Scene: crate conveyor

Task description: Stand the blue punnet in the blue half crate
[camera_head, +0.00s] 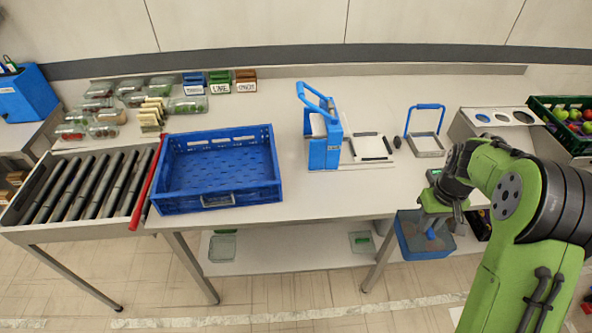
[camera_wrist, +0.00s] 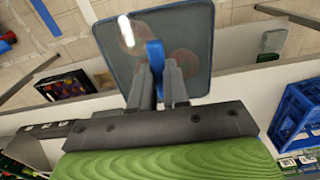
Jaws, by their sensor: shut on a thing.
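The blue punnet (camera_head: 424,254) hangs from my gripper (camera_head: 432,222) in front of the table's right part, below the tabletop. In the wrist view the punnet (camera_wrist: 195,22) shows a blue rim, and blurry round brownish shapes show inside it. My gripper (camera_wrist: 160,88) is shut on its blue handle (camera_wrist: 155,52). The blue half crate (camera_head: 232,198) stands on the left of the table, against the red bar, and looks empty. Its side also shows at the right of the wrist view (camera_wrist: 296,112). The gripper is well to the right of the crate.
A roller conveyor (camera_head: 88,188) with a red end bar (camera_head: 147,186) lies left of the crate. A tall blue handled stand (camera_head: 325,150) and a grey tray with a blue handle (camera_head: 428,146) stand between crate and arm. Filled punnets (camera_head: 108,116) sit behind; a green fruit crate (camera_head: 572,132) is at right.

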